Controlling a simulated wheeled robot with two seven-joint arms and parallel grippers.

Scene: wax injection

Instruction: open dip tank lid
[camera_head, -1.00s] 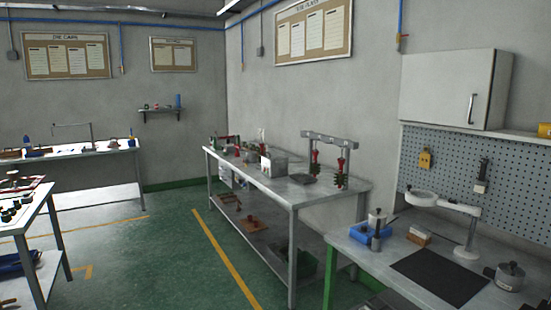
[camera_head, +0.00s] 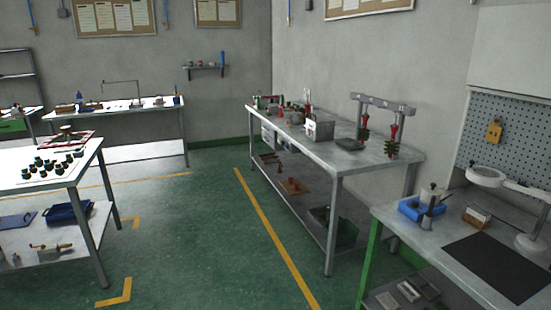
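No thing in view can be told for sure as the dip tank. A grey metal box (camera_head: 319,130) stands on the middle steel table (camera_head: 340,159), near its centre; it is too small to tell whether it has a lid. Neither of my grippers is in view.
A left table (camera_head: 88,160) holds several small dark pieces. The green floor (camera_head: 205,245) between the left and middle tables is clear.

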